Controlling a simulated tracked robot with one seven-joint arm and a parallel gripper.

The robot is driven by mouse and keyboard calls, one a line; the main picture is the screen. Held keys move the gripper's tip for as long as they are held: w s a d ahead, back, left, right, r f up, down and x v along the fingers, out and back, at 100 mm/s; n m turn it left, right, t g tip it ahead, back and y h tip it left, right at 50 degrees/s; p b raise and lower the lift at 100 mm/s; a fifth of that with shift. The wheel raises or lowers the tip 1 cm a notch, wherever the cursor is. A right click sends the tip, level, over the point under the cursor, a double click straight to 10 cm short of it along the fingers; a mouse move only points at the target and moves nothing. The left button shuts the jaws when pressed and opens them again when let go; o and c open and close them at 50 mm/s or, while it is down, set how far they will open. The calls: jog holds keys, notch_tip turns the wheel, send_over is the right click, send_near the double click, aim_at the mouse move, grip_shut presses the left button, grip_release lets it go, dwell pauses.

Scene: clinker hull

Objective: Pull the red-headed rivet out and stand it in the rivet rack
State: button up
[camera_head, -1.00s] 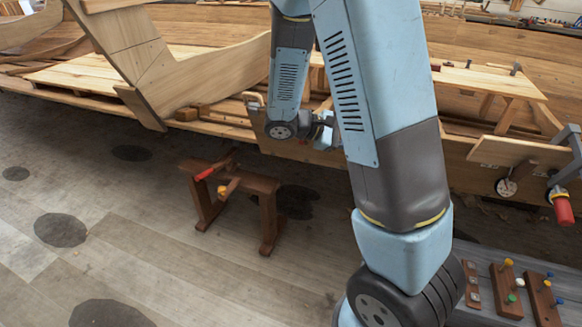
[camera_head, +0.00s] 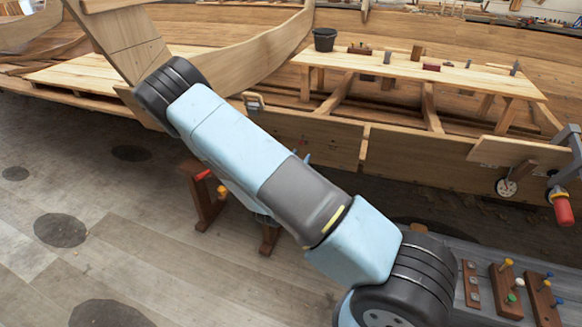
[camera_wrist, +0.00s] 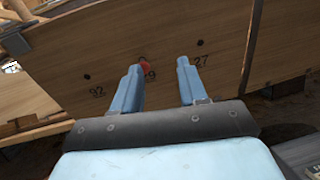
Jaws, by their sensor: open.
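The red-headed rivet (camera_wrist: 146,64) stands in the hull plank (camera_wrist: 120,50) in the wrist view, just right of my gripper's left finger, which partly covers it. My gripper (camera_wrist: 159,66) is open and empty, both fingers pointing at the plank. The rivet head shows between the fingers, close to the left one; I cannot tell how far the tips are from the plank. In the head view my arm hides the rivet and most of the gripper. Wooden blocks with coloured heads, one (camera_head: 505,290) and another (camera_head: 541,300), lie at lower right; I cannot tell which is the rivet rack.
The plank has dark round marks and printed numbers, including 92 and 27. A clamp with a red handle (camera_head: 562,207) hangs at the right. A bench (camera_head: 450,77) with a dark bucket (camera_head: 325,39) stands behind. A sawhorse (camera_head: 206,205) is partly behind my arm.

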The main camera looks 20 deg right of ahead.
aim_at(300, 144)
jog(key=shift+w+d+n+t+y, duration=0.45)
jog(key=shift+w+n, duration=0.1)
jog(key=shift+w, duration=0.75)
jog(key=shift+w+d+n+t+y, duration=0.4)
jog(key=shift+w+n+y, duration=0.1)
jog(key=shift+w, duration=0.8)
jog(key=shift+w+d+n+t+y, duration=0.35)
jog(key=shift+w+d+n+y, duration=0.15)
jog(key=shift+w, duration=0.8)
jog(key=shift+c, duration=0.2)
jog(key=shift+a, duration=0.1)
grip_shut()
